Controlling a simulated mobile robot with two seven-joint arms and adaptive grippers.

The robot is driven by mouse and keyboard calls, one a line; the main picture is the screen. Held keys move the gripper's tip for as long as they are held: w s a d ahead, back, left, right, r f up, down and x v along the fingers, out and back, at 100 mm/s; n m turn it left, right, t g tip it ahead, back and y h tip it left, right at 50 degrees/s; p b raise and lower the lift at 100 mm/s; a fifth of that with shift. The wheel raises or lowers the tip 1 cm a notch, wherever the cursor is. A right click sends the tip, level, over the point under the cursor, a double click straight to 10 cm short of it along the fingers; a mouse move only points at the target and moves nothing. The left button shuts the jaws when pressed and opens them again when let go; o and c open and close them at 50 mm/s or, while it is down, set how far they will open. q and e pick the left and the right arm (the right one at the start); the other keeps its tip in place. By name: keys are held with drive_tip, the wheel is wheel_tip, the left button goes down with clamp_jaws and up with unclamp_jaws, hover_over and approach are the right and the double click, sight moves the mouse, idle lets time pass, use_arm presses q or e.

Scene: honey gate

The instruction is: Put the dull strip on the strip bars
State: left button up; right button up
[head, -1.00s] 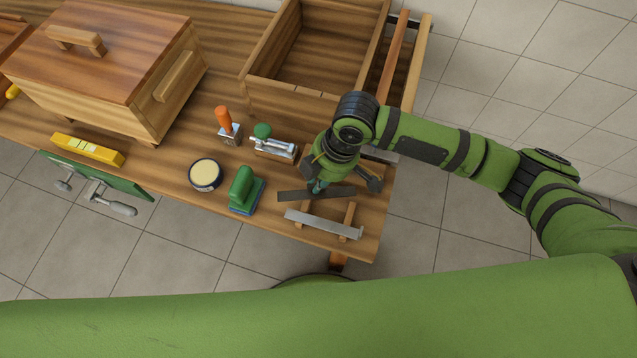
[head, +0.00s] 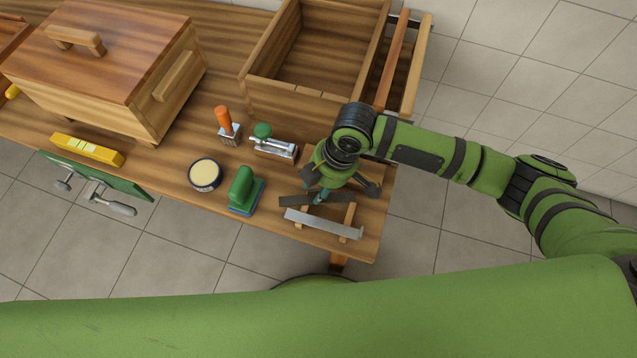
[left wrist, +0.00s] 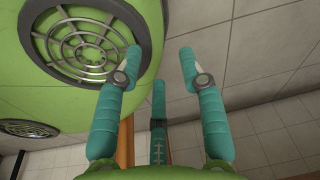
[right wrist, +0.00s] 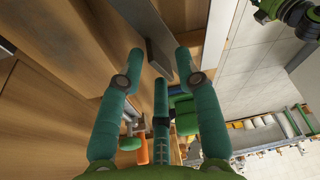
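The dull strip (head: 292,200) is long, flat and dark grey. In the head view it lies across the two wooden strip bars (head: 349,215), behind a brighter strip (head: 320,223) that also spans them. My right gripper (head: 318,197) is directly over the dull strip's middle, its fingers spread around it. In the right wrist view a grey strip (right wrist: 156,50) shows between the spread fingertips (right wrist: 160,60), with a gap at the sides. Exact contact with the bars is partly hidden by the hand. My left gripper (left wrist: 160,60) is open and empty, away from the table.
A green sanding block (head: 243,190), a round tin (head: 205,174), a metal plane (head: 273,148) and an orange-handled tool (head: 226,122) stand left of the bars. An open wooden box (head: 290,100) stands behind. The table's front edge is close to the bars.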

use_arm(q)
drive_tip(key=shift+s+r+g+p, duration=0.25)
drive_tip(key=shift+s+p, duration=0.1)
drive_tip(key=shift+s, duration=0.6)
drive_tip(key=shift+s+r+g+p, duration=0.2)
drive_tip(key=shift+s+p, duration=0.15)
drive_tip(key=shift+s, duration=0.55)
use_arm(e)
drive_tip(key=v, duration=1.2)
